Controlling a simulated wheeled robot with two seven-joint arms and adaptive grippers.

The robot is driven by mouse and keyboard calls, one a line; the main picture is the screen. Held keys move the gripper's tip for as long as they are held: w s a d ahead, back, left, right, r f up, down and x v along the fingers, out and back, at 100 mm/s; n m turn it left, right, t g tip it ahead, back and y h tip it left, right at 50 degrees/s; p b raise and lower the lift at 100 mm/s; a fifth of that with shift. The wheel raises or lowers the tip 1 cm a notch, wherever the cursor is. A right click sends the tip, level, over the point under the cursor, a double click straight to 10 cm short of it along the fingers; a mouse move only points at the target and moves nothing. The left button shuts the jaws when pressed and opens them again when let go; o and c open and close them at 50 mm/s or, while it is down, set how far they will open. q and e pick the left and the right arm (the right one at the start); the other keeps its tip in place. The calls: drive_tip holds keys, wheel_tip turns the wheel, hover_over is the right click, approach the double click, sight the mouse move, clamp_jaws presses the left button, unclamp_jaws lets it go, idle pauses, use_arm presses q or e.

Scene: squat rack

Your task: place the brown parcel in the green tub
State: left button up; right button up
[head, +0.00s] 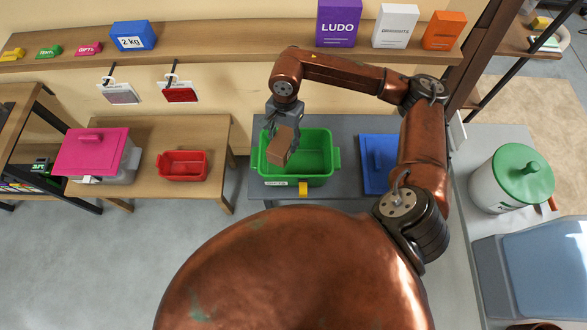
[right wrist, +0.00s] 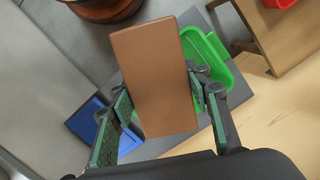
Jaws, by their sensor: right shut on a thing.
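The brown parcel (head: 281,146) is a small box, held tilted by my right gripper (head: 282,126) above the green tub. In the right wrist view the parcel (right wrist: 154,75) sits between the two fingers of my right gripper (right wrist: 165,98), which are shut on it. The green tub (head: 318,176) is open and stands on a grey table; the part of its inside that shows is empty. In the right wrist view the tub (right wrist: 216,57) is partly hidden behind the parcel. My left gripper is not in view.
A blue lid (head: 378,160) lies right of the tub on the grey table (head: 240,178). A red tub (head: 182,166) and a pink-lidded box (head: 92,152) stand on the wooden table at left. A shelf (head: 210,40) with boxes runs along the wall behind.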

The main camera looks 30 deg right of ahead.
drive_tip(key=w+d+f+m+t+b, duration=0.1)
drive_tip(key=w+d+f+m+b, duration=0.1)
drive_tip(key=f+m+b, duration=0.35)
drive_tip(key=w+d+f+m+t+b, duration=0.1)
drive_tip(key=w+d+f+m+b, duration=0.1)
drive_tip(key=f+m, duration=0.55)
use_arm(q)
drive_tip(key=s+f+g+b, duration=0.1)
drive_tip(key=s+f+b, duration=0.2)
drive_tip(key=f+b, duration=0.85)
use_arm(e)
drive_tip(key=m+h+p, duration=0.1)
drive_tip(key=m+p, duration=0.1)
drive_tip(key=m, duration=1.1)
approach(296, 161)
drive_tip(key=s+a, duration=0.2)
wheel_tip(296, 161, down, 3)
drive_tip(key=shift+s+a+b, duration=0.1)
drive_tip(key=shift+b, duration=0.45)
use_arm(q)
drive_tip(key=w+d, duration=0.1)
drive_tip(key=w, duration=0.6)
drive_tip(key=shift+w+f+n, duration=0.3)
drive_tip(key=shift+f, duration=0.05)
use_arm(e)
drive_tip(key=shift+f, duration=0.4)
drive_tip(key=shift+f, duration=0.15)
